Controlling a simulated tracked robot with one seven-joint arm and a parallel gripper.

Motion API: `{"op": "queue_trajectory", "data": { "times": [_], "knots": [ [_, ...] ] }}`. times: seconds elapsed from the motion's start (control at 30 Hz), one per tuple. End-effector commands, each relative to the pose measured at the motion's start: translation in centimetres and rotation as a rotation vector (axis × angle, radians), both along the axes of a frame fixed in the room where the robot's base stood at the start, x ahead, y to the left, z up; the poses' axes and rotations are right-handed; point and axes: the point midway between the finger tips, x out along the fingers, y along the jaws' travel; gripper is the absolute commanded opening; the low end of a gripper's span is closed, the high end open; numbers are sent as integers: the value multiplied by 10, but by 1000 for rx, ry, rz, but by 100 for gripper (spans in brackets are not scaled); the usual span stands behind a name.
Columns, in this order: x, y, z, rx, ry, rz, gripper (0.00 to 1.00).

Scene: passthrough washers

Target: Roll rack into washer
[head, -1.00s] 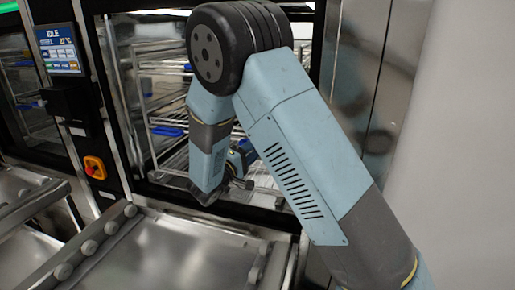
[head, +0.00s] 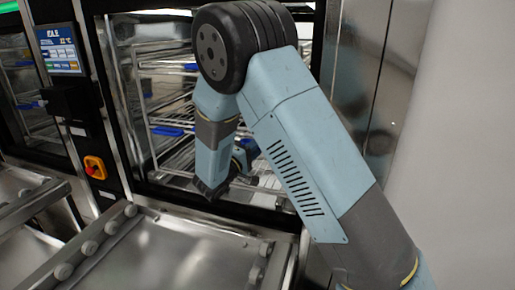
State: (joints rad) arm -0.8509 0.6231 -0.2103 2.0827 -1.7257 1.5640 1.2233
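The washer (head: 125,105) stands ahead, with a dark frame around a wide opening or glass front; I cannot tell which. The wire rack (head: 175,110) shows behind that front, with several metal tiers and blue items (head: 168,131) on it. My blue-grey arm covers its right part. My gripper (head: 222,190) hangs low at the washer's lower front edge, by the lower part of the rack. It is small, dark and partly hidden by my own arm, so its fingers and any contact with the rack cannot be made out.
A steel roller table (head: 160,250) with knobs along its sides lies before the washer. A control screen (head: 58,45) and a red-yellow switch (head: 95,167) are on the left post. A second washer (head: 30,105) stands at far left. A pale wall (head: 455,130) is at right.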

Motion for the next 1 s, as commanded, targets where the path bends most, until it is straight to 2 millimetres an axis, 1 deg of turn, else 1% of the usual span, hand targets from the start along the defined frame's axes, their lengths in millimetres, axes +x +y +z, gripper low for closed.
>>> {"op": "queue_trajectory", "data": {
  "times": [0.4, 0.47, 0.7, 0.8, 1.0],
  "knots": [
    [1, -1, 0, 0, 0, -1, 0],
    [6, -3, -1, 0, 0, -2, 0],
    [42, -16, 0, 1, -2, -4, 0],
    [46, -18, 0, 1, -1, -1, 0],
    [47, -18, 0, 0, -1, -1, 0]
  ]
}}
